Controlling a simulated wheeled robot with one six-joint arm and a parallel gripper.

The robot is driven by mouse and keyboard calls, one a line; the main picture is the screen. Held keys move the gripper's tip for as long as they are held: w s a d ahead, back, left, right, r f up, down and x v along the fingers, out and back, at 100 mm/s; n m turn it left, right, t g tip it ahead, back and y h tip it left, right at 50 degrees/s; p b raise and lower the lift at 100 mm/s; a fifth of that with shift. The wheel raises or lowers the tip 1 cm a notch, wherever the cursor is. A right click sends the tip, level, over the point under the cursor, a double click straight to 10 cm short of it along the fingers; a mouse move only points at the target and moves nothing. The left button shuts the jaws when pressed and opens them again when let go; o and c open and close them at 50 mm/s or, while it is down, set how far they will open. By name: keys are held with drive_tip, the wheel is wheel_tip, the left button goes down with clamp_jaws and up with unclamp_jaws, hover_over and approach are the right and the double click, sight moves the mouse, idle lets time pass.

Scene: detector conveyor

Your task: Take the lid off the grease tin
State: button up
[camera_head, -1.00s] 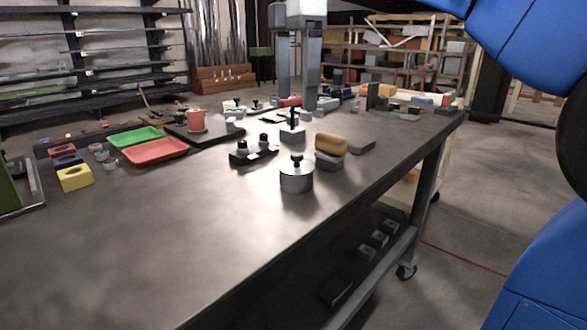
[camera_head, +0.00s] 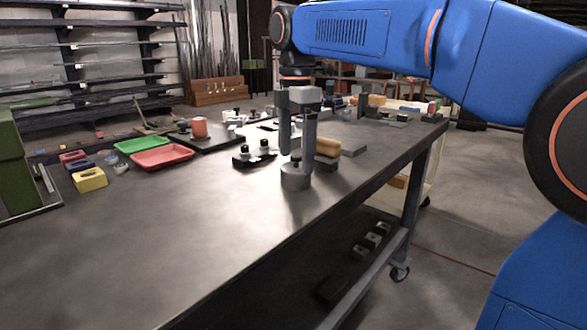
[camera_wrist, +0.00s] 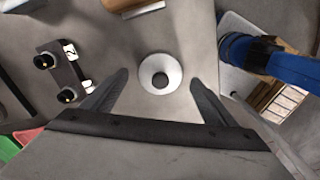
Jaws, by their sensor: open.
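The grease tin (camera_head: 295,182) is a small round grey metal tin standing upright near the table's right edge, with its lid on.
A dark block with two black knobs (camera_head: 255,155) stands left of the tin. A tan-topped brush-like block (camera_head: 327,147) stands close behind it. Red (camera_head: 162,158) and green trays (camera_head: 141,145) lie farther left. The table front is clear.

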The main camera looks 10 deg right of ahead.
drive_tip(key=shift+f, duration=0.55)
drive_tip(key=c, duration=1.1)
drive_tip(key=shift+r, duration=0.1)
